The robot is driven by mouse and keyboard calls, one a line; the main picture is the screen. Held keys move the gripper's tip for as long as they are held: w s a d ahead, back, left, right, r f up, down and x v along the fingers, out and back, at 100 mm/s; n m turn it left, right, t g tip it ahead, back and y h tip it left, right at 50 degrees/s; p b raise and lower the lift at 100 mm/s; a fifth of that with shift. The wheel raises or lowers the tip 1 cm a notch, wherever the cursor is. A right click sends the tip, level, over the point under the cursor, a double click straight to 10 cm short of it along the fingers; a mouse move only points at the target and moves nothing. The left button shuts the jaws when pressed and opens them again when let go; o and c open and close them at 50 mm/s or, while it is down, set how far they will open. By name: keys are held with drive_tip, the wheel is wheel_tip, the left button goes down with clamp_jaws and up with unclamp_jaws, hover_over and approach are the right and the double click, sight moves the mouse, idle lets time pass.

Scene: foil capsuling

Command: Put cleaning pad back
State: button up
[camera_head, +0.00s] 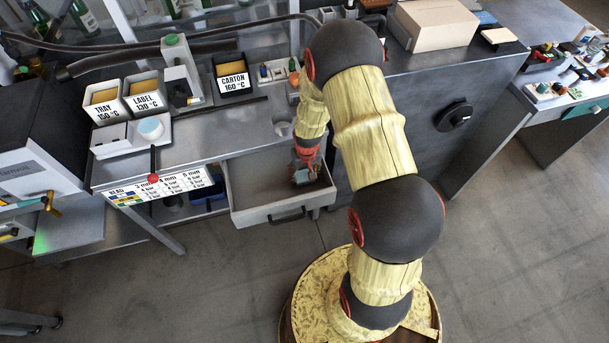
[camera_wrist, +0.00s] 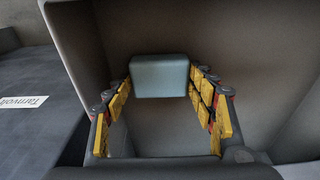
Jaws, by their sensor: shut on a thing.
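The cleaning pad is a pale blue-grey block (camera_wrist: 160,76) in the wrist view, between the far ends of my gripper's yellow-padded fingers (camera_wrist: 160,95). In the head view my gripper (camera_head: 302,174) reaches down into the open drawer (camera_head: 250,192), near its right back part. The gripper is shut on the pad, with a finger against each side. The pad is inside the drawer's walls; whether it touches the drawer floor I cannot tell. In the head view the pad is small and mostly hidden by the gripper.
The drawer stands pulled out below the grey worktop (camera_head: 200,135). On the worktop are the TRAY (camera_head: 107,103), LABEL (camera_head: 145,92) and CARTON (camera_head: 232,75) bins. A cardboard box (camera_head: 435,24) stands on the right cabinet. The drawer's left part is empty.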

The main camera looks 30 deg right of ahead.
drive_tip(key=shift+f, duration=0.2)
drive_tip(key=o, duration=0.8)
drive_tip(key=shift+f, duration=0.1)
drive_tip(key=o, duration=0.4)
drive_tip(key=shift+c, duration=0.2)
drive_tip(key=shift+o, duration=0.4)
